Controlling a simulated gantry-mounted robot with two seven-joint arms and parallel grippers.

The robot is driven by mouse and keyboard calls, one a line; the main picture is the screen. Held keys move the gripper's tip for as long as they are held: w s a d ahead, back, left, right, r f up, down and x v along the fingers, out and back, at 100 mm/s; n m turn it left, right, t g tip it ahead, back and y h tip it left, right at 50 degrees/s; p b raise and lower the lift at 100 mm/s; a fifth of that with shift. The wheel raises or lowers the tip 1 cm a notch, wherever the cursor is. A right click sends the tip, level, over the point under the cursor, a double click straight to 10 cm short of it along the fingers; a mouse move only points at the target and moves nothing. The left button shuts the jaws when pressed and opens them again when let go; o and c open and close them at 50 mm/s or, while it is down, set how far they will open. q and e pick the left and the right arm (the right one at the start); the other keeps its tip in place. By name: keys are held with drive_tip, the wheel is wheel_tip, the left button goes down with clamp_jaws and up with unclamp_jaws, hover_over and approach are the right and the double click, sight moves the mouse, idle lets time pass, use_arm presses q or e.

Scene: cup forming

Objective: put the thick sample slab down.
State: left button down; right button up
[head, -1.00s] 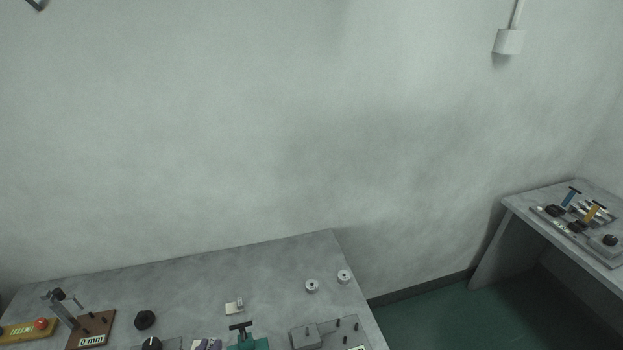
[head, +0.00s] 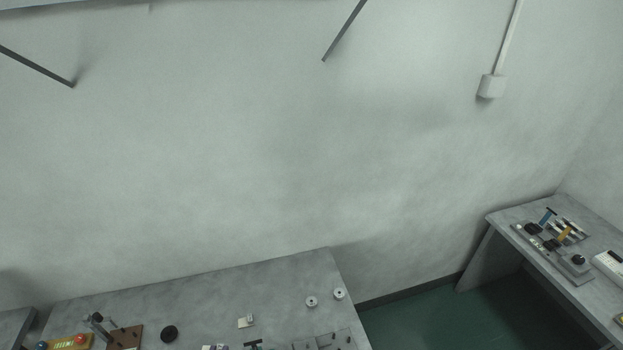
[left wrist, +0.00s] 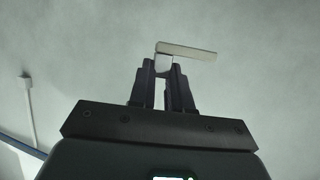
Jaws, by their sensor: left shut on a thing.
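My left gripper (left wrist: 163,72) shows in the left wrist view. Its two dark fingers are shut on a small pale thing with a flat, light-coloured bar (left wrist: 187,50) that sticks out to the right beyond the fingertips. This is the thick sample slab as far as I can tell; its thickness is hard to judge. Neither gripper shows in the head view.
In the head view a grey bench (head: 215,290) carries a brown stand (head: 124,337), a black knob (head: 169,333), a small pale block (head: 246,321) and two metal discs (head: 311,301). Its back part is mostly bare. A second bench (head: 510,219) with tools stands at right.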

use_arm(q)
drive_tip(key=shift+s+r+p, duration=0.15)
drive_tip(key=shift+r+p, duration=0.4)
drive_tip(key=shift+p, duration=0.05)
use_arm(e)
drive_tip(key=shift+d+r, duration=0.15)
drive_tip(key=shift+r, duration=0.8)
